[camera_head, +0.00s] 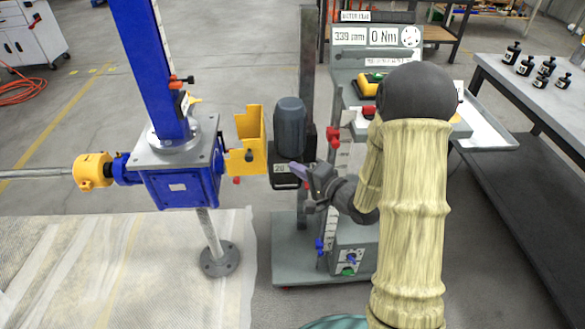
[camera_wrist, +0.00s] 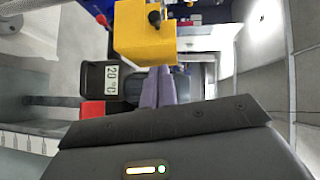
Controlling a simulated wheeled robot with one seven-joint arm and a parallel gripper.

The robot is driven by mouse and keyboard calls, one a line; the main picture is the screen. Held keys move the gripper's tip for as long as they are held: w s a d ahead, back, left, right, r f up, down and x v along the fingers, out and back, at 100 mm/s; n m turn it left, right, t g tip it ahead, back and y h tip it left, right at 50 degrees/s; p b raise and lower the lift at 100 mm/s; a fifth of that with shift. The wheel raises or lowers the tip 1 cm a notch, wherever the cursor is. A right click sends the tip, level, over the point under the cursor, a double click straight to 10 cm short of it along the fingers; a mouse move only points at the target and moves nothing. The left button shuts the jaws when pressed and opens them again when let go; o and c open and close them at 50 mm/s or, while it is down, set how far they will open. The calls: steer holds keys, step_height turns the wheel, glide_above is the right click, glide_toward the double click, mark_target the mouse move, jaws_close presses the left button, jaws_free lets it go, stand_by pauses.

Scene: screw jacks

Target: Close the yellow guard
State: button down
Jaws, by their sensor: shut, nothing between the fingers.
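The yellow guard (camera_head: 250,140) is an open-topped, angular yellow piece between the blue screw jack gearbox (camera_head: 180,185) and the dark grey motor (camera_head: 290,125). In the wrist view the guard (camera_wrist: 145,35) shows at the top, straight ahead of my fingers, with a dark knob on it. My gripper (camera_head: 297,170) is shut and empty, its purple-grey fingertips just right of and slightly below the guard, in front of the motor. In the wrist view the fingers (camera_wrist: 158,88) point at the guard's lower edge. Whether they touch it I cannot tell.
A grey test stand (camera_head: 350,240) with a panel, red and blue knobs and a "0 Nm" display (camera_head: 383,36) stands behind my gripper. A small "20 °C" display (camera_wrist: 112,78) is close left of my fingers.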

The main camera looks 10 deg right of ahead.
glide_toward(252, 152)
steer(key=w+d+r, duration=0.1)
steer(key=w, duration=0.1)
steer(key=shift+w+a+f, duration=0.15)
steer(key=shift+a+f, duration=0.05)
steer(key=shift+a, duration=0.8)
steer(key=shift+w+a+f, duration=0.15)
steer(key=shift+a+f, duration=0.05)
steer(key=shift+a, duration=0.8)
steer(key=shift+w, duration=0.15)
